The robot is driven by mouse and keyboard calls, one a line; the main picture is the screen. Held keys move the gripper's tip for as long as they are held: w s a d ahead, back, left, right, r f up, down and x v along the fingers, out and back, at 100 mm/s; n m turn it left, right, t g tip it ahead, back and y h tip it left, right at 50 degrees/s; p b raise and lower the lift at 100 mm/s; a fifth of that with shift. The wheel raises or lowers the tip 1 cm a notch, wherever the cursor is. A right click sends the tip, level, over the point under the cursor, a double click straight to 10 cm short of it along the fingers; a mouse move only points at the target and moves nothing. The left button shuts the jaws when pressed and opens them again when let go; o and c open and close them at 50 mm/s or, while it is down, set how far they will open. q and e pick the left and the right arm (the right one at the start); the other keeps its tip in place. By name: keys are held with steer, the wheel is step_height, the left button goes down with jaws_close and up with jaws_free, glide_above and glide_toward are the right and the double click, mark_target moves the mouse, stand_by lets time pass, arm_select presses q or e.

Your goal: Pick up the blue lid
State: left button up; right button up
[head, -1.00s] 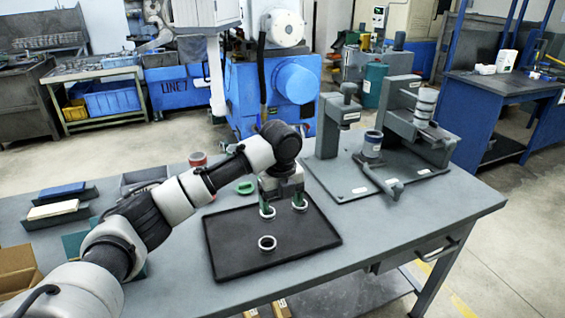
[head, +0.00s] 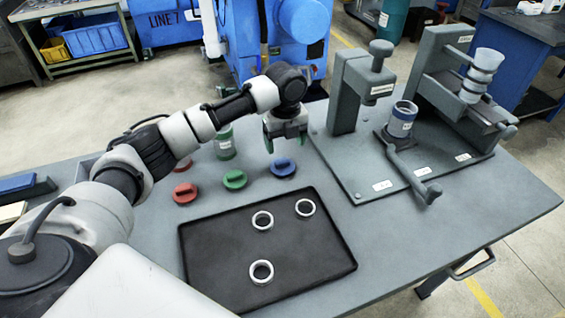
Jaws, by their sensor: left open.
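The blue lid (head: 283,168) lies on the grey table, just behind the far edge of the black tray. It is round with a raised bar grip on top. My left gripper (head: 284,146) is open and empty, pointing down, above and slightly behind the blue lid, apart from it. A green lid (head: 235,179) and a red lid (head: 185,193) lie in a row to the left of the blue one. My right gripper does not show.
The black tray (head: 215,265) holds three pale rings. A green jar (head: 225,142) stands behind the green lid.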

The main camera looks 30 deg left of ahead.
mark_target(282, 161)
arm_select(q)
steer(key=f, duration=0.4)
steer(key=f+p, duration=0.1)
steer(key=f, duration=0.1)
steer(key=shift+s+a, duration=0.3)
steer(key=shift+f, duration=0.25)
steer(key=shift+c, duration=0.4)
steer(key=c, duration=0.9)
